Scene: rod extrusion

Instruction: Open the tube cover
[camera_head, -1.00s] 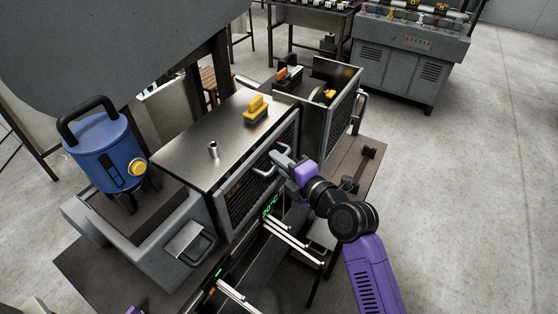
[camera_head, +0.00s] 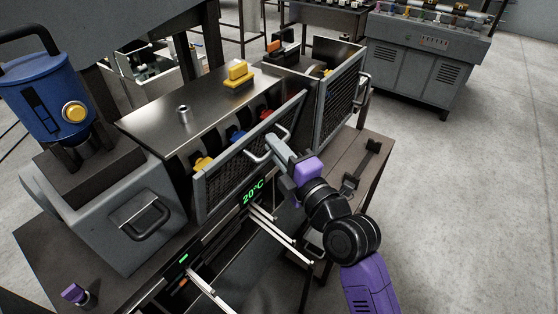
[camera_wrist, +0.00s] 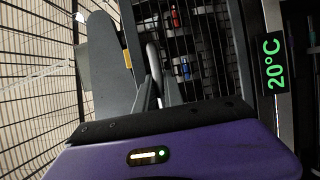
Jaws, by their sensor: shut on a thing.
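The tube cover (camera_head: 225,178) is a dark mesh panel in a grey frame on the front of the steel-topped machine. It is tilted outward at its top, and a gap shows between it and the machine. Yellow (camera_head: 203,163), blue (camera_head: 237,134) and red (camera_head: 266,114) parts show in the gap. My gripper (camera_head: 275,146) is shut on the cover's metal handle (camera_head: 262,155). In the wrist view the handle (camera_wrist: 152,62) runs between the fingers, with the mesh (camera_wrist: 205,70) behind it.
A green 20°C display (camera_head: 252,192) sits below the cover, above several pale rods (camera_head: 275,238). A second mesh cover (camera_head: 342,95) stands open to the right. A blue hopper (camera_head: 45,105) is at left. Clear floor (camera_head: 460,200) lies to the right.

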